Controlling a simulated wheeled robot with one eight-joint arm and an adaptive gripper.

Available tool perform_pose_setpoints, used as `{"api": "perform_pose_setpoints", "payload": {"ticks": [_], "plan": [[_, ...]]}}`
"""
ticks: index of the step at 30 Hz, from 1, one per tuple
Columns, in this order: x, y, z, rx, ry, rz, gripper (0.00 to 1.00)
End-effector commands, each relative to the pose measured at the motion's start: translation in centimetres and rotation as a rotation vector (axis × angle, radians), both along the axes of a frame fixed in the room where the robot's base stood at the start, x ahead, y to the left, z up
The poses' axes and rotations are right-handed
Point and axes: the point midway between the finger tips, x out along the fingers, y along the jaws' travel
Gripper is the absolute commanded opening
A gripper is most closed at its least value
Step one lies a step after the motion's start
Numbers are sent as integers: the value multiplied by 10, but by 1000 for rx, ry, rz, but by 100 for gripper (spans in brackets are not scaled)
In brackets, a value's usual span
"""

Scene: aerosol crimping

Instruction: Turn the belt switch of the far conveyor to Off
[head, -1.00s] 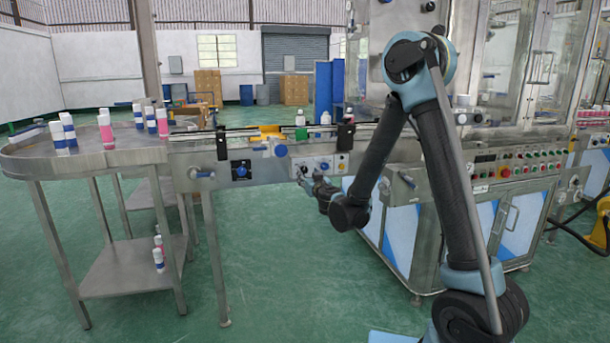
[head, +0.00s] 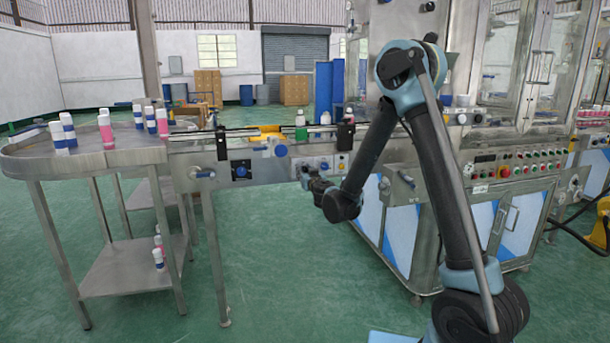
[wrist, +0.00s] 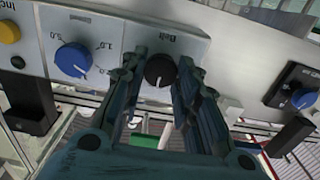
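The belt switch (wrist: 160,69) is a black round knob on a light panel, under the upside-down word "Belt" in the wrist view. My gripper (wrist: 159,75) is open around it, with one dark finger on each side. Narrow gaps seem to show between knob and fingers; I cannot tell if either finger touches. A light mark shows on the knob, but no Off label can be read. In the head view my gripper (head: 304,181) is at the conveyor's control panel (head: 332,173), at its left end, and the switch is too small to make out.
A blue dial (wrist: 73,59) and a yellow button (wrist: 9,32) share the panel. A black switch plate with a blue knob (wrist: 303,98) is to the right in the wrist view. The conveyor (head: 222,157) adjoins a round table (head: 100,158) with bottles. Open floor lies in front.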

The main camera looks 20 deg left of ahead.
Motion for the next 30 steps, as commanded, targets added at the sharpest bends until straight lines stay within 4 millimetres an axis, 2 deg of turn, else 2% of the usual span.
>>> {"api": "perform_pose_setpoints", "payload": {"ticks": [2, 14, 30], "plan": [[0, 5, 0, 0, 0, 2, 5], [-1, 1, 0, -82, -50, 2, 5], [-2, 3, -1, -469, -289, 4, 5]]}}
